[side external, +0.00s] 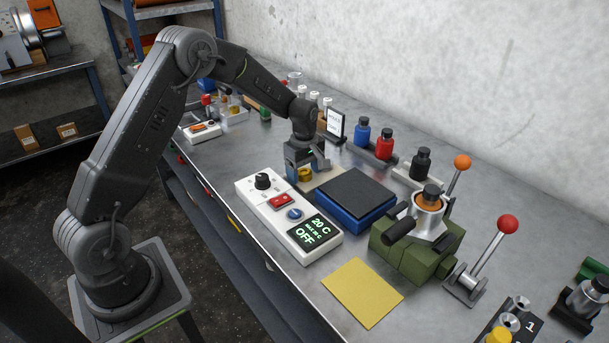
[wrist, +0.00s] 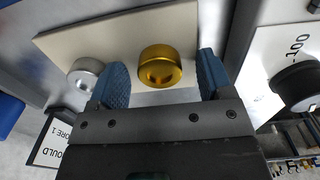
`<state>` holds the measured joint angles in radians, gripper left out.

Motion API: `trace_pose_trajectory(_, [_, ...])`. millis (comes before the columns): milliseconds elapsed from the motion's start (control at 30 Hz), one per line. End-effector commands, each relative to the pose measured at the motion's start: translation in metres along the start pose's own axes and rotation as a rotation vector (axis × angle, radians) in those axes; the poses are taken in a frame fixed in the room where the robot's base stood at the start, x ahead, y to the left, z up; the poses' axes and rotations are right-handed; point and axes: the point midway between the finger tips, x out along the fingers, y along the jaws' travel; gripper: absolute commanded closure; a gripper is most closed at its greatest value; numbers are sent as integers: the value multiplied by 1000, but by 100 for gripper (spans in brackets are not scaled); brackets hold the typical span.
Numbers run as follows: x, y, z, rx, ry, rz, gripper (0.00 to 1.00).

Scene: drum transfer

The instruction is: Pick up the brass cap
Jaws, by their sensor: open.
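The brass cap (wrist: 160,68) is a round, gold-coloured piece on a cream plate. In the wrist view it lies between the two blue fingers of my gripper (wrist: 162,74), with a gap on each side. My gripper is open and holds nothing. In the side external view, my gripper (side external: 306,168) points down over the plate behind the white control box. The brass cap (side external: 305,175) shows low between its fingers.
A silver cap (wrist: 86,74) lies on the cream plate (wrist: 118,38), close to the left finger. The white control box (side external: 262,204) and a blue block with a dark top (side external: 350,196) stand close by. A yellow mat (side external: 362,292) lies at the front.

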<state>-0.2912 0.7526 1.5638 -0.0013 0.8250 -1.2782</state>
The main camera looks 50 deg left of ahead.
Motion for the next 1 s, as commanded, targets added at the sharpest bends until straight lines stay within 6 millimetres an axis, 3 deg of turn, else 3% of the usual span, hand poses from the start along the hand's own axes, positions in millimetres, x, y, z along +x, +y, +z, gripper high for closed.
trace_pose_trajectory(133, [0, 0, 0, 0, 0, 0, 28])
trace_pose_trajectory(733, [-1, 0, 0, 0, 0, 1, 85])
trace_pose_trajectory(1000, [-2, 1, 0, 0, 1, 2, 85])
